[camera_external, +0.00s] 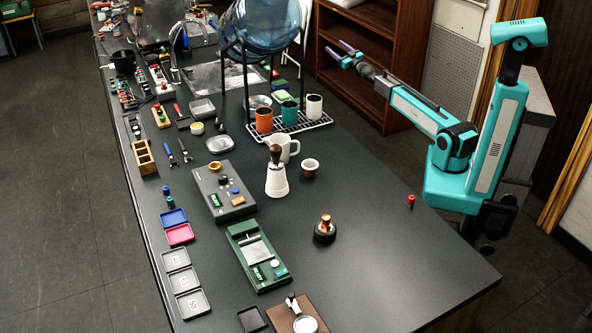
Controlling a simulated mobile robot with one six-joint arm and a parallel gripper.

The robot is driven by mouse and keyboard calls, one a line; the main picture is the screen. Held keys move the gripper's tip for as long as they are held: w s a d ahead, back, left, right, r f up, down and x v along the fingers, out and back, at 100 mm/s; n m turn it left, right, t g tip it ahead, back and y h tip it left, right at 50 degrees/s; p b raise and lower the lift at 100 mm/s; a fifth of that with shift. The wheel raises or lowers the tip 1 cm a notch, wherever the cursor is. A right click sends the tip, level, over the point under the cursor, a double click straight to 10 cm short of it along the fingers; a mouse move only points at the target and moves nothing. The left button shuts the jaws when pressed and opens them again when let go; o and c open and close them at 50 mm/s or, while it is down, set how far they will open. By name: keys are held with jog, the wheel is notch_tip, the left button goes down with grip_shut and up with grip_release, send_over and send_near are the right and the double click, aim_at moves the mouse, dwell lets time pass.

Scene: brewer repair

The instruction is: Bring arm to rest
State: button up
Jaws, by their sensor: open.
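My gripper (345,55) is at the end of my teal arm, which reaches from the right side toward the back of the picture. Its two slim fingers are spread apart with nothing between them. It is raised, and in the picture it lies in front of the brown shelf (372,62) and to the right of the blue water bottle (270,24). It appears clear of the things on the counter (375,235). The exact gap to the shelf and the bottle stand cannot be told from this one view.
A rack (318,122) holds an orange cup (264,120), a teal cup (289,113) and a white cup (314,107). A white grinder (276,178), a small red piece (411,201) and a green device (258,257) stand on the counter. The counter's right part is mostly clear.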

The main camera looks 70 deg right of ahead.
jog(key=w+a+f+m+g+y+p, duration=0.1)
jog(key=a+f+g+y+p, duration=0.3)
jog(key=f, duration=0.9)
jog(key=a+f+m+g+h, duration=0.1)
jog(key=a+f+g, duration=0.1)
jog(key=a+f, duration=0.8)
jog(key=s+a+f+n+g+y+p, duration=0.1)
jog(key=s+a+f+g+y+p, duration=0.15)
jog(key=a+f, duration=0.6)
jog(key=s+a+f+n+g+y+p, duration=0.1)
jog(key=s+a+f+g+y, duration=0.15)
jog(key=a+f, duration=0.6)
jog(key=s+a+f+n+g+y+p, duration=0.2)
jog(key=s+a+f+g+p, duration=0.25)
jog(key=s+a+f, duration=0.9)
jog(key=s+a+n+g+p, duration=0.1)
jog(key=s+a+g+p, duration=0.1)
jog(key=s+a, duration=0.4)
jog(key=s+a+r+n+g+y+p, duration=0.1)
jog(key=s+a+g, duration=0.4)
jog(key=s, duration=1.2)
jog(key=shift+a+r+n+y+p, duration=0.3)
jog(key=shift+a+p, duration=0.05)
jog(key=shift+a, duration=0.3)
jog(key=shift+g, duration=0.25)
